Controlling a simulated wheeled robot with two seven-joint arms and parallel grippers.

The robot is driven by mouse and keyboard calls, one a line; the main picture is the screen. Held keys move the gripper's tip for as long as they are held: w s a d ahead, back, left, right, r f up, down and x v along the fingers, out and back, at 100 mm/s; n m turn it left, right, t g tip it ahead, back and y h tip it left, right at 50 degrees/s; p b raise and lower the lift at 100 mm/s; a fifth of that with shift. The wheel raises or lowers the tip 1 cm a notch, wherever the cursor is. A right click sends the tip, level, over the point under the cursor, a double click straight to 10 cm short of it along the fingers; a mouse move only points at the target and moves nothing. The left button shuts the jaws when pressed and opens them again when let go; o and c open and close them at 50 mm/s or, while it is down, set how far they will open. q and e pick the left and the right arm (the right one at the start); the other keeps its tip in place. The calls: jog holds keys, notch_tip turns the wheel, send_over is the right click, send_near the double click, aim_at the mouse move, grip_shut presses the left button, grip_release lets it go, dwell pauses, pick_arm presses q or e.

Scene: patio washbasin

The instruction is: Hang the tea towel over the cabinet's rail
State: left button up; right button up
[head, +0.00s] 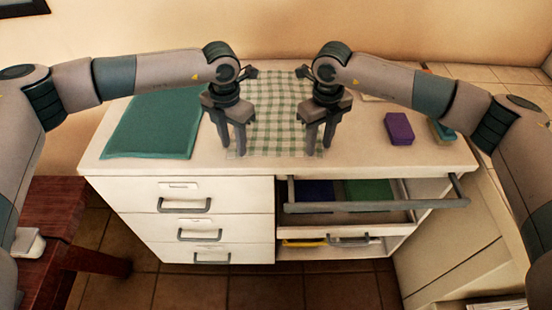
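The tea towel (274,112), green and white checked, lies flat on the cabinet top, its near edge close to the front edge. The white cabinet (340,162) has a grey rail (375,207) along its front right, held out on end brackets; nothing hangs on it. My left gripper (233,152) points down at the towel's near left corner, its two fingers apart. My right gripper (318,152) points down at the near right corner, fingers also apart. Whether the fingertips touch the cloth cannot be told.
A teal mat (155,124) lies at the top's left. A purple block (398,128) and a teal-yellow sponge (441,130) are at the right. Behind the rail is an opening with blue and green items (368,191). A dark red wooden table (52,225) stands at the left.

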pick_arm(q)
grip_shut()
pick_arm(e)
grip_shut()
pick_arm(q)
jog(key=shift+r, duration=0.15)
pick_arm(e)
jog(key=shift+r, duration=0.15)
